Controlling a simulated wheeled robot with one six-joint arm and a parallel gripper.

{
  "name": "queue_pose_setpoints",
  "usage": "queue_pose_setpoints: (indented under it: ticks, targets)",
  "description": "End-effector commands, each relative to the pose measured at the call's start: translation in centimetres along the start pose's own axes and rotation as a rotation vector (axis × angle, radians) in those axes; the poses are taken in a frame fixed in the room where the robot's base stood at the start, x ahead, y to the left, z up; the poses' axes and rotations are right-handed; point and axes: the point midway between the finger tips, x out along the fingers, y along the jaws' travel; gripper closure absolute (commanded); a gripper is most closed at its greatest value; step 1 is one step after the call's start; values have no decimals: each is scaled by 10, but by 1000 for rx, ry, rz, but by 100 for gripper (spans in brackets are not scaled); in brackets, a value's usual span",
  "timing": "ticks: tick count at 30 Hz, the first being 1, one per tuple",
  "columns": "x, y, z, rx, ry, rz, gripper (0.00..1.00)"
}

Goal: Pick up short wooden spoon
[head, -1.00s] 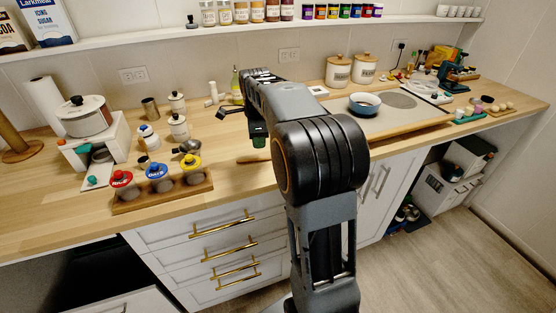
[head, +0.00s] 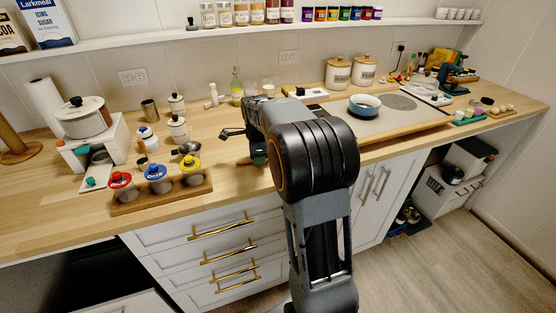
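A small brown wooden piece (head: 244,161), which looks like part of the short wooden spoon, lies on the counter near its front edge. It shows just left of my gripper; the rest of it is hidden behind the gripper and arm. My gripper (head: 259,158) points down at the counter beside or over this piece. The arm covers most of the gripper, and I cannot see whether its fingers are apart or touch the wood.
A wooden rack (head: 163,192) with several colour-lidded jars stands left on the wooden counter. A dark metal scoop (head: 189,147) lies behind it. Open counter lies between the rack and my gripper.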

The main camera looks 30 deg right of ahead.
Motion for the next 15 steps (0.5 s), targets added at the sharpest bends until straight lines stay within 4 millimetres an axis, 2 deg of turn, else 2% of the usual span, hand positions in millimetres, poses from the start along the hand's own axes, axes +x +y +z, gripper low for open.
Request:
queue_pose_setpoints:
  ticks: [1,8,15]
  targets:
    - [0,0,0,0,0,0,78]
    - [0,0,0,0,0,0,100]
    - [0,0,0,0,0,0,100]
